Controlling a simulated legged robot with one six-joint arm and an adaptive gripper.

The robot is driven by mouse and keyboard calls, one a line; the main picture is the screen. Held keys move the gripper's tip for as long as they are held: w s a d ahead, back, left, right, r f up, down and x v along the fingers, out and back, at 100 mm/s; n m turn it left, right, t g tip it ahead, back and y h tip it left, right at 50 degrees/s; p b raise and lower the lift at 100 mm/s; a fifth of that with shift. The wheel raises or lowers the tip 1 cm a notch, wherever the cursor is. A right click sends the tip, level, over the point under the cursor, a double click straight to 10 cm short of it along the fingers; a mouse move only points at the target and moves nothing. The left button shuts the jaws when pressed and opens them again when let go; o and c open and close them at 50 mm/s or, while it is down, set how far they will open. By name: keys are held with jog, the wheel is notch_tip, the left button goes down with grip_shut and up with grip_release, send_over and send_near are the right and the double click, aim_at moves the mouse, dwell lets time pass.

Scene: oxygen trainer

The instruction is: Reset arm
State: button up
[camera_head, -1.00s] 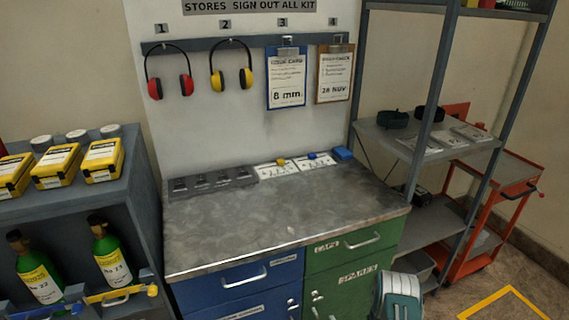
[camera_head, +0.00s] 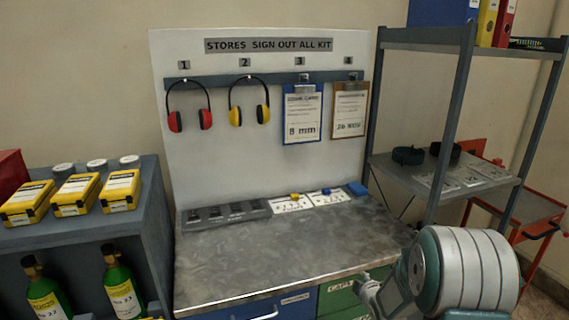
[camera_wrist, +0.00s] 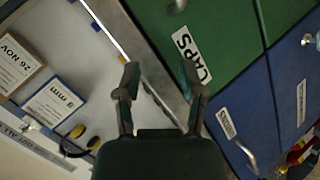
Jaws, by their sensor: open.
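My gripper (camera_wrist: 160,88) is in the wrist view with its two dark fingers spread apart and nothing between them. The wrist view is rotated; beyond the fingers are the bench edge, the green drawer (camera_wrist: 222,45) marked CAPS and the blue drawers (camera_wrist: 245,115).
A grey bench top (camera_head: 270,260) is mostly clear, with cards and a slotted tray (camera_head: 225,215) at its back. Ear defenders (camera_head: 250,113) and clipboards (camera_head: 302,115) hang above. A metal shelf rack (camera_head: 455,130) stands right; yellow boxes (camera_head: 75,195) and green bottles (camera_head: 122,285) stand left.

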jog(key=s+a+r+m+g+h, duration=0.25)
jog(key=s+r+m, duration=0.45)
jog(key=s+r, duration=0.7)
jog(key=s+a+r+m+g, duration=0.1)
jog(key=s+r+m, duration=0.1)
jog(key=s, duration=0.5)
jog(key=s+a+r+m+g+y, duration=0.1)
jog(key=s+r+m, duration=0.1)
jog(key=s, duration=0.5)
jog(key=s+a+r+m+g, duration=0.1)
jog(key=s+r+m+g, duration=0.1)
jog(key=s, duration=0.5)
jog(key=shift+s+a+r+m+y, duration=0.4)
jog(key=shift+r+m, duration=0.1)
jog(key=shift+r, duration=0.3)
